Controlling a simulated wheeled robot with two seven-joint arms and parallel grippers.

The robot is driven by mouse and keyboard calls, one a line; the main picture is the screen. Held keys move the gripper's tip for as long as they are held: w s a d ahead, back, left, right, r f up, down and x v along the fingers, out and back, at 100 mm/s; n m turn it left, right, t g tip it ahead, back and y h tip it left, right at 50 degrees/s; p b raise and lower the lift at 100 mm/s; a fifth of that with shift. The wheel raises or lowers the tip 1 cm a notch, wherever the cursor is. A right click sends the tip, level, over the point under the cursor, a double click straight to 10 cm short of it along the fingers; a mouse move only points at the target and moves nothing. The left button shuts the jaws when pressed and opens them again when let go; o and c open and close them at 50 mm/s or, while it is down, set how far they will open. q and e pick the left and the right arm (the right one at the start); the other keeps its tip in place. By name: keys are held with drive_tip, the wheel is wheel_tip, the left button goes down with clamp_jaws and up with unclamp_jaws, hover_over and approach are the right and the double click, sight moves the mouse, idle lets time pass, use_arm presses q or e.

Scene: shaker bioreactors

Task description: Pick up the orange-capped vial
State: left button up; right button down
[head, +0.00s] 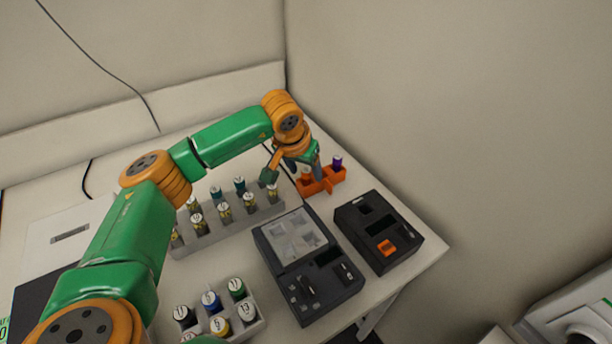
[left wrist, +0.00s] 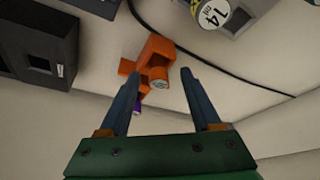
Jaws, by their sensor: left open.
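The orange-capped vial (head: 306,174) stands in a small orange holder (head: 328,184) near the back right of the table. A purple-capped vial (head: 337,161) stands in the same holder, to its right. My left gripper (head: 293,169) is open and empty, pointing down just above the holder. In the left wrist view, the orange-capped vial (left wrist: 158,78) shows between the two fingertips (left wrist: 160,75), with the orange holder (left wrist: 155,50) behind it. I cannot tell how far the fingers are from the cap. The purple-capped vial (left wrist: 137,106) is partly hidden by the left finger.
A grey rack (head: 235,222) with several vials stands left of the holder. A second vial rack (head: 245,325) is at the front. Two dark devices (head: 320,297) (head: 410,243) sit front right. A wall rises behind the holder.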

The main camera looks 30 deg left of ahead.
sight(305, 172)
use_arm(q)
drive_tip(key=shift+s+d+r, duration=0.1)
drive_tip(key=shift+s+r, duration=0.05)
drive_tip(key=shift+s, duration=0.05)
clamp_jaws()
drive_tip(key=shift+w, duration=0.1)
wheel_tip(305, 172, up, 3)
drive_tip(key=shift+r+b, duration=0.15)
drive_tip(key=shift+b, duration=0.2)
drive_tip(key=s+d+r+b, duration=0.2)
drive_tip(key=s+r, duration=0.7)
drive_tip(key=s, duration=0.4)
drive_tip(key=shift+s+d+r+b, duration=0.35)
drive_tip(key=shift+s+d+b, duration=0.05)
